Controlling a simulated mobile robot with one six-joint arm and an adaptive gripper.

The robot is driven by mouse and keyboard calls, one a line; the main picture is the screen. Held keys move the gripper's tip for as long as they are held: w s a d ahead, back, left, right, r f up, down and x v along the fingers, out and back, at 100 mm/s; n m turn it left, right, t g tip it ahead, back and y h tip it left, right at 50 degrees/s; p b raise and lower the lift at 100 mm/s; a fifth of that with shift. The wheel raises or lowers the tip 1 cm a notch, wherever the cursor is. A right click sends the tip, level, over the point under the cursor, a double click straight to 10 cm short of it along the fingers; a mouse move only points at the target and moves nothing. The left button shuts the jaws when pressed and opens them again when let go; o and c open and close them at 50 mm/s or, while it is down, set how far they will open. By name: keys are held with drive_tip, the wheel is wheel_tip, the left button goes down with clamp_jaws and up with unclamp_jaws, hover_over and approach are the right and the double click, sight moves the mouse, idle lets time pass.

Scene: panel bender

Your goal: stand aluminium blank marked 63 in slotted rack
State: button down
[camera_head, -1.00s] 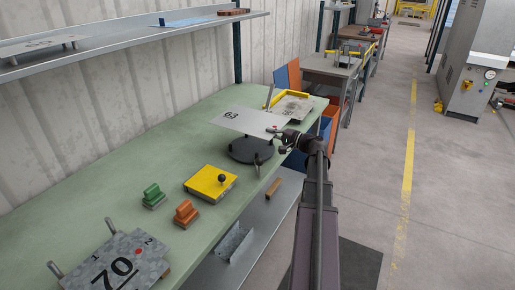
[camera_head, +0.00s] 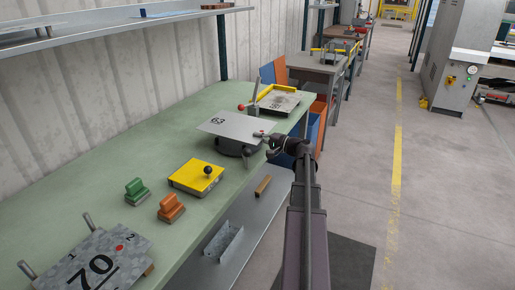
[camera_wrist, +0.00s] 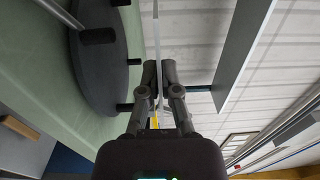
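The aluminium blank marked 63 (camera_head: 222,128) is a thin grey sheet, roughly level, with a red mark near its right corner. My gripper (camera_head: 263,137) is shut on that right edge. In the wrist view the blank (camera_wrist: 157,45) shows edge-on, pinched between the two dark fingertips (camera_wrist: 159,78). The blank hangs above a dark round stand (camera_head: 229,147), which also shows with short pegs in the wrist view (camera_wrist: 95,60); they look apart there. The blank hides most of the stand in the head view. I cannot identify the slotted rack for certain.
On the green bench (camera_head: 115,170) are a yellow block with a black knob (camera_head: 190,178), green (camera_head: 136,189) and orange (camera_head: 171,208) blocks, and a plate marked 70 (camera_head: 120,250). A yellow-edged fixture (camera_head: 262,92) and a red-knobbed post stand behind. The aisle floor is clear.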

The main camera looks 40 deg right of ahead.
drive_tip(key=shift+f+b, duration=2.2)
drive_tip(key=shift+b, duration=0.05)
drive_tip(key=c, duration=0.8)
unclamp_jaws()
drive_tip(key=shift+r, duration=0.15)
drive_tip(key=shift+r+p, duration=0.35)
drive_tip(key=shift+p, duration=0.2)
drive_tip(key=v, duration=1.2)
drive_tip(key=shift+f+b, duration=0.25)
drive_tip(key=shift+b, duration=0.05)
drive_tip(key=shift+s, duration=0.1)
